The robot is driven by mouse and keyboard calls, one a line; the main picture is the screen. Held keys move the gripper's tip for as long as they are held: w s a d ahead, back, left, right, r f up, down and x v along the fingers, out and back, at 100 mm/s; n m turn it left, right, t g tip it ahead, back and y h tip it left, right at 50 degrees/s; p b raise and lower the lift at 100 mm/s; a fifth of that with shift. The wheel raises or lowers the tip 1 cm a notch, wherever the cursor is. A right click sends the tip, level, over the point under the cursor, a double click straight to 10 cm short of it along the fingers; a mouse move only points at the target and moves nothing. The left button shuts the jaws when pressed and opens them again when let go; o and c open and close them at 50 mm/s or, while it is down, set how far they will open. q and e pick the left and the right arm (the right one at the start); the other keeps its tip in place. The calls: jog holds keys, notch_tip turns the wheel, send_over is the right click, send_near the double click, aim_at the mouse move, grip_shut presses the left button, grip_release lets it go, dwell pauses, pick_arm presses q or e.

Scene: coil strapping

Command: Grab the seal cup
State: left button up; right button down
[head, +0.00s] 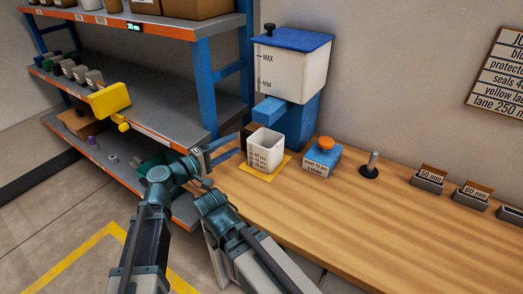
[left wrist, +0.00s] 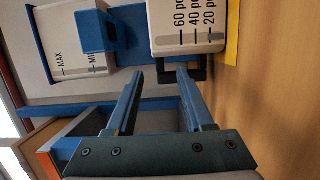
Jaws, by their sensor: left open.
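The seal cup (head: 265,152) is a white, open-topped square cup with level marks, standing upright on a yellow mat (head: 283,168) under the dispenser. In the left wrist view the cup (left wrist: 186,28) is at the top, with its dark handle (left wrist: 199,75) facing my gripper. My left gripper (head: 230,146) is open and empty at the cup's left, handle side. In the left wrist view, its two fingers (left wrist: 160,73) point at the handle; the right fingertip overlaps it and the left one lies left of it. I cannot tell whether they touch. My right gripper is not visible.
The dispenser's hopper (head: 292,70) and blue spout (head: 269,110) stand above and behind the cup. A blue box with an orange button (head: 325,145) and a dark post (head: 371,168) stand to the right. Shelving (head: 208,90) is close on the left. The bench front (head: 350,225) is clear.

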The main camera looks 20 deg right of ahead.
aim_at(248, 135)
pick_arm(q)
jog(key=shift+w+x, duration=0.15)
jog(key=shift+x, duration=1.55)
jog(key=shift+w+x, duration=0.2)
jog(key=shift+x, duration=1.45)
jog(key=shift+a, duration=0.2)
grip_shut()
